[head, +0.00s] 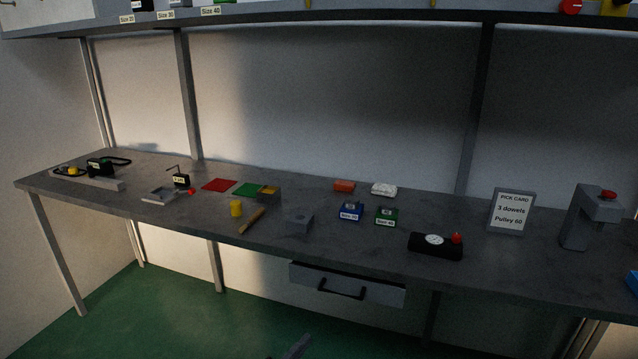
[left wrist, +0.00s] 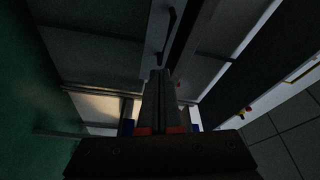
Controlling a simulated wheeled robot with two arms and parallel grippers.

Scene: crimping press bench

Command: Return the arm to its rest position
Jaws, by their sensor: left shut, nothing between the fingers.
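My left gripper (head: 303,339) shows only as a small dark tip at the bottom edge of the head view, low in front of the bench and well below its top. In the left wrist view its two fingers (left wrist: 160,78) lie together, shut, with nothing between them. The rest of the left arm is out of the head view. My right gripper is in neither view.
The grey bench (head: 350,245) carries a pick card (head: 511,210), a press (head: 590,215), a dial gauge (head: 435,244) and several small blocks. A drawer (head: 346,287) under its front edge stands partly open above my left gripper. Green floor (head: 180,310) is clear.

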